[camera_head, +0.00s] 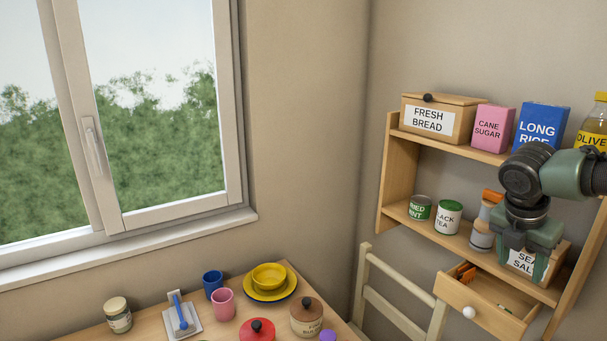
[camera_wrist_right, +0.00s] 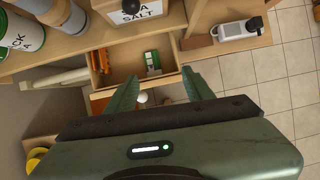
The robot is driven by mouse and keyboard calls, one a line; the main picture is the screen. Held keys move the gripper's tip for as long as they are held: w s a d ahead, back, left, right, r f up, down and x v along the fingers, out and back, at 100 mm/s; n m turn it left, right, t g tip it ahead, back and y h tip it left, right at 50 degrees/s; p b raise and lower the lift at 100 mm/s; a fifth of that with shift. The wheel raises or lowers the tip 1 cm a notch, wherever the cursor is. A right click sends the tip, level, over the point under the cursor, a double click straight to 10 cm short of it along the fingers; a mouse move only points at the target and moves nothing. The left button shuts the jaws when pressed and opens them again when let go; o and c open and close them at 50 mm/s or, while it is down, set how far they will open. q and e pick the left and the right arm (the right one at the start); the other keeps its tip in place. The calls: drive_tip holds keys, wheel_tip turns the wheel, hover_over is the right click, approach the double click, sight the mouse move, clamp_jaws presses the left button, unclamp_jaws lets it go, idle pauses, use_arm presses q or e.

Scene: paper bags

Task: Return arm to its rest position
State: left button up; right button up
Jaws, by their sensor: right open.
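My right gripper (camera_head: 522,262) is open and empty in the head view, pointing down in front of the wall shelf. Its fingers hang beside the sea salt box (camera_head: 524,262) and above the open drawer (camera_head: 484,312). In the right wrist view, the two green fingers of my right gripper (camera_wrist_right: 160,88) are spread with nothing between them. The drawer (camera_wrist_right: 100,73) shows beyond the fingertips, with a green item and orange items inside. My left gripper is in neither view.
The shelf (camera_head: 394,180) carries a bread box (camera_head: 437,117), a sugar box (camera_head: 493,128), a blue rice box (camera_head: 541,127) and cans. A pale chair (camera_head: 389,283) stands between shelf and table (camera_head: 196,327). The table holds plates, cups and pots. A window is at left.

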drive_tip(key=s+d+f+m+g, duration=0.1)
drive_tip(key=s+d+f+m, duration=0.3)
drive_tip(key=s+f, duration=0.6)
drive_tip(key=s+d+f+m+g, duration=0.15)
drive_tip(key=s+d+f, duration=0.35)
drive_tip(key=s+f, duration=0.5)
drive_tip(key=s+a+f+m+t+y, duration=0.1)
drive_tip(key=s+a+f+m, duration=0.35)
drive_tip(key=a+f, duration=0.4)
drive_tip(key=s+a+f+m+y, duration=0.25)
drive_tip(key=s+a+f, duration=0.25)
drive_tip(key=a+f, duration=0.3)
drive_tip(key=w+a+r+m+t+y, duration=0.1)
drive_tip(key=a+r+m+t, duration=0.2)
drive_tip(key=a, duration=0.7)
drive_tip(key=w+a+r+m, duration=0.1)
drive_tip(key=a+r+m, duration=0.3)
drive_tip(key=a, duration=0.5)
wheel_tip(320, 180, down, 29)
drive_tip(key=s+m+g, duration=0.1)
drive_tip(key=s, duration=0.1)
drive_tip(key=s+d+f+g, duration=0.1)
drive_tip(key=s+d+f, duration=0.2)
drive_tip(key=s+f, duration=1.2)
drive_tip(key=shift+s, duration=0.8)
